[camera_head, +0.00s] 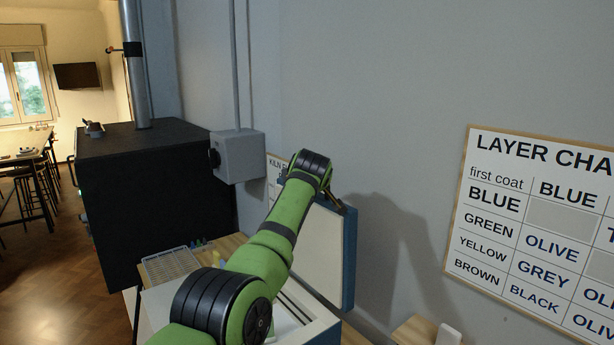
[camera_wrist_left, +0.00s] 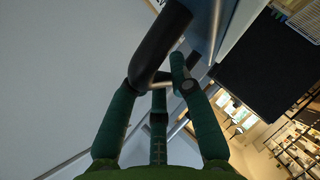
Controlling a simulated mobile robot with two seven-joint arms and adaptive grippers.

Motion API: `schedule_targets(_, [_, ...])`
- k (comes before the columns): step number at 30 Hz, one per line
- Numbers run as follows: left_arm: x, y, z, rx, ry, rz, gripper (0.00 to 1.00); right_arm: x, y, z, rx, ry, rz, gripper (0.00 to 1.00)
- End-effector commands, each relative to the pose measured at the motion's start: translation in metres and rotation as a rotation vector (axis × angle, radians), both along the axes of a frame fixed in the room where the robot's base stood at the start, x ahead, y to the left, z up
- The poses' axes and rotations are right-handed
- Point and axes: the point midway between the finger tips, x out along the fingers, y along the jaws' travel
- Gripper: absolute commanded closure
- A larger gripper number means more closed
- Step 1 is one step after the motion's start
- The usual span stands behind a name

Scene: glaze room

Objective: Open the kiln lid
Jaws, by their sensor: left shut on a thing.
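The kiln lid (camera_head: 348,255) stands raised, about upright, behind the kiln. It is a slab with a pale inner face and a blue edge. The kiln body (camera_head: 320,328) is a pale box below it, partly hidden by my green left arm. My left gripper (camera_head: 338,203) is at the lid's top edge, partly hidden behind my wrist. In the left wrist view, my left gripper (camera_wrist_left: 162,88) is shut on the dark bar handle (camera_wrist_left: 160,45) beside the blue lid (camera_wrist_left: 207,28). My right gripper is not in view.
A large black cabinet (camera_head: 150,180) with a metal flue stands at the left. A grey switch box (camera_head: 238,157) is on the wall. A wire rack (camera_head: 170,266) lies on the worktop left of the kiln. A layer chart (camera_head: 540,230) hangs at the right.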

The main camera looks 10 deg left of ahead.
Motion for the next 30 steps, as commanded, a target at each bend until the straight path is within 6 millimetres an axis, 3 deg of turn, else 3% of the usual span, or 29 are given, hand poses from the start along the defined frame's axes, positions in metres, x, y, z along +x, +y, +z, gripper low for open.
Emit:
schedule_targets(17, [0.0000, -0.0044, -0.0043, 0.003, 0.016, 0.000, 1.00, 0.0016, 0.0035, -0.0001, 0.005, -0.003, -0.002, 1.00])
schedule_targets(18, [0.0001, -0.0044, -0.0045, 0.003, 0.016, 0.000, 0.75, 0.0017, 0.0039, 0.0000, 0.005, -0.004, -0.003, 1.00])
schedule_targets(20, [0.0001, -0.0044, -0.0045, 0.003, 0.016, 0.000, 0.54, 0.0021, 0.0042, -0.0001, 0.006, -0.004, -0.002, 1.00])
schedule_targets(30, [0.0001, -0.0041, -0.0026, 0.004, 0.013, -0.001, 0.54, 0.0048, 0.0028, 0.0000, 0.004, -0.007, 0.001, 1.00])
